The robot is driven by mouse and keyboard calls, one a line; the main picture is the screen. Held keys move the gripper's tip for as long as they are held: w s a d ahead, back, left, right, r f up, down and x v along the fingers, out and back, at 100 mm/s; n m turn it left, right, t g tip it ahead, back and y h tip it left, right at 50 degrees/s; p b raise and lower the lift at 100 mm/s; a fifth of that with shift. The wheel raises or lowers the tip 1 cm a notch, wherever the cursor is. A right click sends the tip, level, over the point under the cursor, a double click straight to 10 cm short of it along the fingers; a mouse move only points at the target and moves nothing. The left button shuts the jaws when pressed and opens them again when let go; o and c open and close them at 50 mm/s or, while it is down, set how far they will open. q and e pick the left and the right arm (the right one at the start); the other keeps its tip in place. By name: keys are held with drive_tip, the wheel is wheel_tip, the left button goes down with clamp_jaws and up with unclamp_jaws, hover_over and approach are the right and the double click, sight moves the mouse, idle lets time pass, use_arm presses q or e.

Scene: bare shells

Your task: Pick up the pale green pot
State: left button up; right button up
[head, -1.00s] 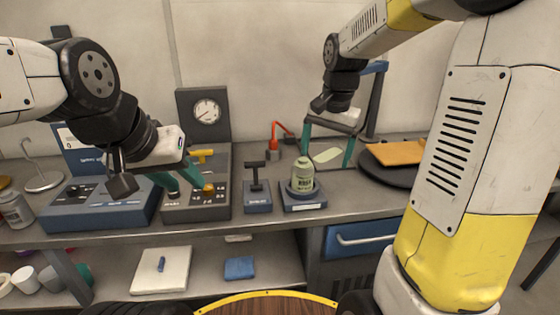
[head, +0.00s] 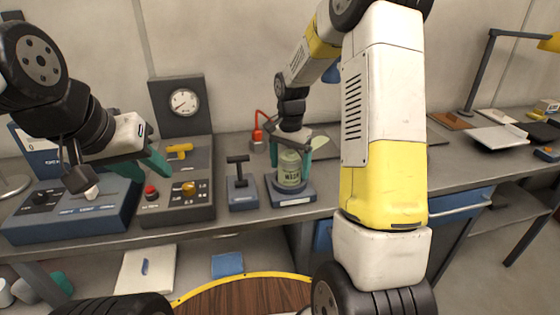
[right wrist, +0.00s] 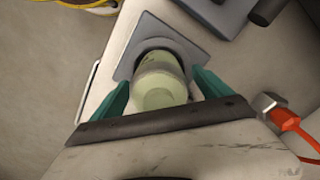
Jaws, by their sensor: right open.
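The pale green pot (head: 290,172) is a small upright jar with dark lettering, seated on a blue-grey square stand (head: 292,198) on the workbench. In the right wrist view the pot (right wrist: 160,88) lies between the two teal fingers of my right gripper (right wrist: 162,82). These fingers are open, one on each side, with small gaps visible. In the head view my right gripper (head: 291,158) comes down over the pot from above. My left gripper (head: 150,172) hangs over the control boxes at the left, its teal fingers apart and empty.
A grey lever box (head: 242,190) stands just left of the pot's stand. A red bent-arm tool (head: 259,132) is behind it. A control box with buttons (head: 178,205) and a gauge (head: 184,102) are further left. My right arm hides part of the bench right of the pot.

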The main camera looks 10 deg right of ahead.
drive_tip(key=shift+f, duration=0.25)
drive_tip(key=c, duration=1.7)
clamp_jaws()
drive_tip(key=shift+r, duration=0.15)
